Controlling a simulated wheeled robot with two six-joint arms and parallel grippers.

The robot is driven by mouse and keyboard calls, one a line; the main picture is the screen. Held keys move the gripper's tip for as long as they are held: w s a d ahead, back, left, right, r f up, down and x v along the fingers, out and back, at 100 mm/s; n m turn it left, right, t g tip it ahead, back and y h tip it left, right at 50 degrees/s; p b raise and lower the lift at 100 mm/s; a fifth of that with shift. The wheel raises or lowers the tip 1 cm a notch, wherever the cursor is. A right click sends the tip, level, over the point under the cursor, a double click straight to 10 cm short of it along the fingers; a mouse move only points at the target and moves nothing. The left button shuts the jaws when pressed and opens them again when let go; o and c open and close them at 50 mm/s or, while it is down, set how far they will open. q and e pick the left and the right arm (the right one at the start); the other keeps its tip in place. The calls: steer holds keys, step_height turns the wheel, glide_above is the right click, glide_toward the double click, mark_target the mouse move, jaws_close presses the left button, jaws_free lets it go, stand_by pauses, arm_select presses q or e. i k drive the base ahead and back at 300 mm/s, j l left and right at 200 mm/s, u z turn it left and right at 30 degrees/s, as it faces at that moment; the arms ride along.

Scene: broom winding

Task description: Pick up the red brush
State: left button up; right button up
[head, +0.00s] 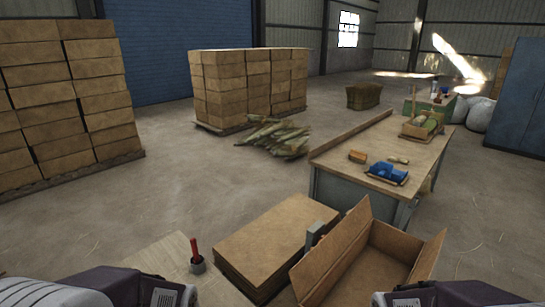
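A thin red upright object (195,247), which looks like the red brush, stands in a small dark cup (198,266). The cup is on a light wooden tabletop (165,257) at the bottom left of the head view. It is too small to make out any bristles. Only links of my left and right arms show, at the bottom left and bottom right edges. Both of my grippers are out of view, so what they hold cannot be seen.
A flat cardboard stack (275,240) and an open cardboard box (365,270) are right of the cup. Beyond stands a workbench (340,160) with blue items (387,173). Stacked boxes (65,90) and a straw pile (275,138) lie farther off. The floor at left (90,210) is clear.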

mark_target(196, 260)
steer(key=j+u, duration=0.2)
steer(key=u, duration=0.95)
